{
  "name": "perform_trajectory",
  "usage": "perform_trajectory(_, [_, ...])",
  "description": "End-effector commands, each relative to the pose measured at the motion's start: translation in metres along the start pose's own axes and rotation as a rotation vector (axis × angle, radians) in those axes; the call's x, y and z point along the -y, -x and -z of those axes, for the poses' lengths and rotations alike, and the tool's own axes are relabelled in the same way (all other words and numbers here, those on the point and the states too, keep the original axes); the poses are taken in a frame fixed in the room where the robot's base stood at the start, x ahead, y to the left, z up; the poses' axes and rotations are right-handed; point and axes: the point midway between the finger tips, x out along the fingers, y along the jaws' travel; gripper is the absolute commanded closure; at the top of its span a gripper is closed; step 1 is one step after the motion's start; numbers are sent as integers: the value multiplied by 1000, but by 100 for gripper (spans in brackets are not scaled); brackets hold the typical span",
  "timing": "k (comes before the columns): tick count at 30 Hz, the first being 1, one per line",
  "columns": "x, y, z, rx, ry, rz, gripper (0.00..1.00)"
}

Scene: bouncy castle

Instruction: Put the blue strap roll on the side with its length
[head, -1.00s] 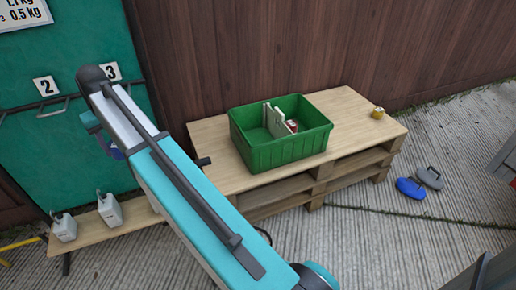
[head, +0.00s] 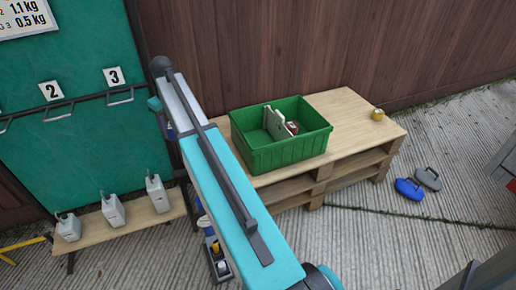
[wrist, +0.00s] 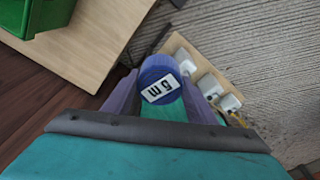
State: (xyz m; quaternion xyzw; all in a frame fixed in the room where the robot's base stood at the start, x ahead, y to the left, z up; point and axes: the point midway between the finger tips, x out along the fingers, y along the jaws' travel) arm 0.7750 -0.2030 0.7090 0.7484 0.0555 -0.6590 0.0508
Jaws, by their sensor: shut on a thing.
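My gripper (wrist: 160,92) is shut on a blue strap roll (wrist: 158,73) in the wrist view. A white label on the roll's end face carries a figure and the letter "m". In the head view my gripper shows only partly behind my arm, and I cannot make out the roll there. The green crate (head: 283,156) stands on the pallet table, to the right of my gripper. A cream divider (head: 277,124) stands inside it. A red roll (head: 292,128) lies to the right of the divider. The crate's corner also shows in the wrist view (wrist: 45,14).
A yellow roll (head: 377,114) sits on the pallet table (head: 350,108), right of the crate. White weights (head: 114,211) stand on a low bench at left. A tray (head: 216,262) lies on the floor below my arm. Blue (head: 409,188) and grey (head: 428,178) weights lie on the ground at right.

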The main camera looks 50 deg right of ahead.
Motion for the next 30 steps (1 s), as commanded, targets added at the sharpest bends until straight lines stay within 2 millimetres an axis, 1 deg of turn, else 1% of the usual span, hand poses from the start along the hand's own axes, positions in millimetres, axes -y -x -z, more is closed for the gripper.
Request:
perform_trajectory(1, [-21,0,-4,2,6,2,79])
perform_trajectory(3, [-45,-4,-11,4,24,5,79])
perform_trajectory(11, [-133,-17,-45,2,89,17,79])
perform_trajectory(12, [-146,-19,-52,1,98,18,79])
perform_trajectory(18, [-210,-29,-87,-4,145,26,79])
perform_trajectory(24, [-262,-38,-124,-11,186,31,79])
perform_trajectory(28, [-290,-44,-147,-15,211,35,79])
perform_trajectory(29, [-295,-50,-152,-16,215,36,79])
perform_trajectory(30, [-300,-63,-158,-17,221,37,79])
